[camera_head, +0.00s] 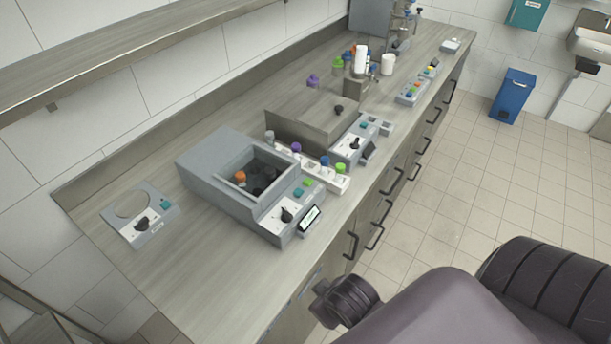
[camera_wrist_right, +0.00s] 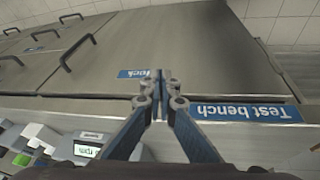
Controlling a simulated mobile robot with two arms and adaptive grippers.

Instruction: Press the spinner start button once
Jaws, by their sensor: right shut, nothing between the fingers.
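The grey spinner (camera_head: 220,170) stands on the bench with an open square well. An orange-capped tube (camera_head: 239,176) shows in the dark well. Its sloped front panel has a black knob (camera_head: 287,215), a teal button (camera_head: 297,193), a green button (camera_head: 308,183) and a small display (camera_head: 310,217). Which button is start cannot be read. My right gripper (camera_wrist_right: 161,78) is shut and empty in the right wrist view, in front of the bench's cabinet fronts. My left gripper is not in view.
Cabinet handles (camera_head: 351,245) stick out along the bench front. The tiled floor (camera_head: 500,185) beside the bench is clear.

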